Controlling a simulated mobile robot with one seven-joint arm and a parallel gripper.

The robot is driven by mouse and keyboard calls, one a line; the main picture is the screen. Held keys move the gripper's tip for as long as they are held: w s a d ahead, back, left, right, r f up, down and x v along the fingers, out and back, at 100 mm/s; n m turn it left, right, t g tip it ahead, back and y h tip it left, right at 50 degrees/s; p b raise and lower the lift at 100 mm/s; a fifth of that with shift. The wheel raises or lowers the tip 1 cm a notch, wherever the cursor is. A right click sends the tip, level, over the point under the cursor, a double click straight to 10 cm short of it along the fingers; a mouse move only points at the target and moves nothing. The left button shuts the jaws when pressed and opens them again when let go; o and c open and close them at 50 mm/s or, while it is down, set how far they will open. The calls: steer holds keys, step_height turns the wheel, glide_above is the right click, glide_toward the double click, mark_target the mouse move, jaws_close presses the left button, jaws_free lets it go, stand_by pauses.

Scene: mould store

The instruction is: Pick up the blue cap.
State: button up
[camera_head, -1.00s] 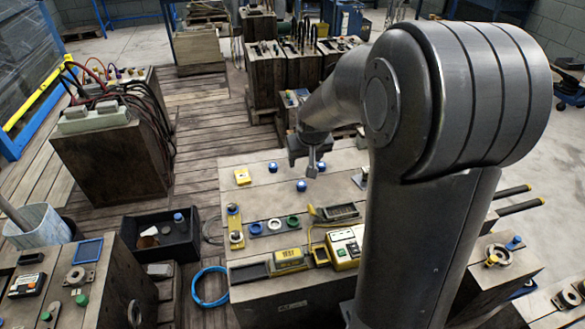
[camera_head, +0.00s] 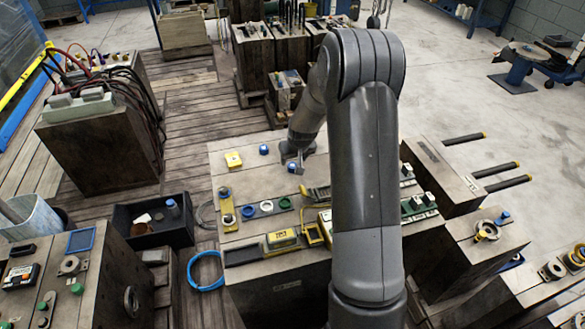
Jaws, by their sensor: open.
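Two small round blue caps sit on the wooden block top: one at the back (camera_head: 263,149), and a nearer one (camera_head: 292,168) to its right. I cannot tell which of the two the task means. My gripper (camera_head: 298,162) is open, pointing down right by the nearer blue cap. It partly overlaps that cap in the picture, and I cannot tell whether they touch. The fingers are small and dark here, and nothing shows held between them.
A black bin (camera_head: 128,216) stands left of the block. The top between caps and rings is mostly clear.

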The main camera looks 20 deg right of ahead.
mark_target(292, 164)
steer(key=shift+x, duration=2.8)
steer(key=shift+d, duration=0.1)
steer(key=shift+r, duration=0.1)
steer(key=c, duration=1)
steer(key=shift+c, duration=0.2)
steer(key=shift+r, duration=0.5)
step_height(292, 164, up, 3)
steer(key=shift+f, duration=0.1)
steer(key=s+d+r, duration=0.6)
steer(key=d+r, duration=0.1)
steer(key=d, duration=0.2)
steer(key=shift+s, duration=0.4)
